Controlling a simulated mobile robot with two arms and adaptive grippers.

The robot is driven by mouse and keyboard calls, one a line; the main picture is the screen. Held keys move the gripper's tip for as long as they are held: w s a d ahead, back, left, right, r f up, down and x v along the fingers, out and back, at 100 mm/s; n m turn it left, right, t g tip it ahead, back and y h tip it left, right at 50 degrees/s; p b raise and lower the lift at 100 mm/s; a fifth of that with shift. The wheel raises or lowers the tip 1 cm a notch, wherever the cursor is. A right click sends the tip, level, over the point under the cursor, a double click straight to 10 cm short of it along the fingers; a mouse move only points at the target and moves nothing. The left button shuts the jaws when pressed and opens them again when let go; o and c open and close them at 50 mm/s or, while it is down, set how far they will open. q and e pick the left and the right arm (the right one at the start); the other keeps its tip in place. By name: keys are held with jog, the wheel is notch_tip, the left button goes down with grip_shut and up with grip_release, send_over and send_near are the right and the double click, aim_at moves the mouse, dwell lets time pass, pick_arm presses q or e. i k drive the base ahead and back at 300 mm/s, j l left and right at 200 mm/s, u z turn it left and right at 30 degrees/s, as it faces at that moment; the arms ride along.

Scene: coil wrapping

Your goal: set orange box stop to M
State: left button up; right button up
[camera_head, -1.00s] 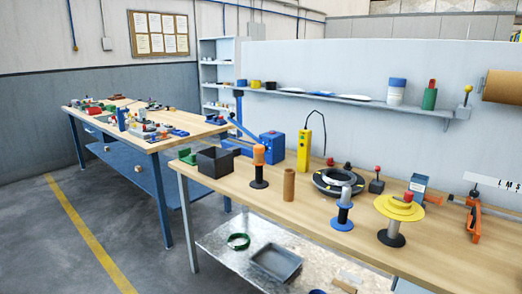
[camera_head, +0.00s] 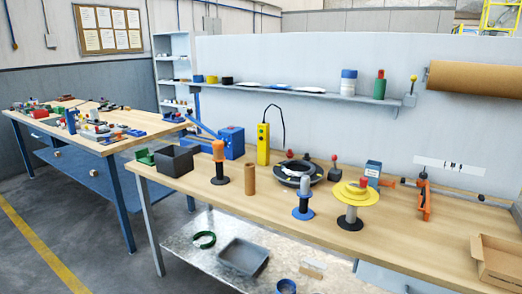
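The orange stop (camera_head: 424,201) stands upright at the right part of the near workbench, on a thin grey rail (camera_head: 470,194) running along the back of the bench top. A white label strip (camera_head: 432,161) is on the grey panel behind the rail. It bears small dark letters right of its middle, too small to read surely now; the earlier frame shows L, M and S. The stop is below the left part of the strip, to the left of the letters. Neither of my grippers is in view.
An open cardboard box (camera_head: 494,262) sits at the bench's right end. A yellow stepped spool (camera_head: 352,193), a black coil (camera_head: 297,173) and a blue-based spool (camera_head: 303,199) stand left of the stop. Bare wood lies in front of the stop. A brown paper roll (camera_head: 480,80) hangs above.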

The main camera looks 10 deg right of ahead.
aim_at(423, 204)
jog(key=z, duration=1.4)
jog(key=j+z, duration=0.25)
jog(key=j, duration=0.1)
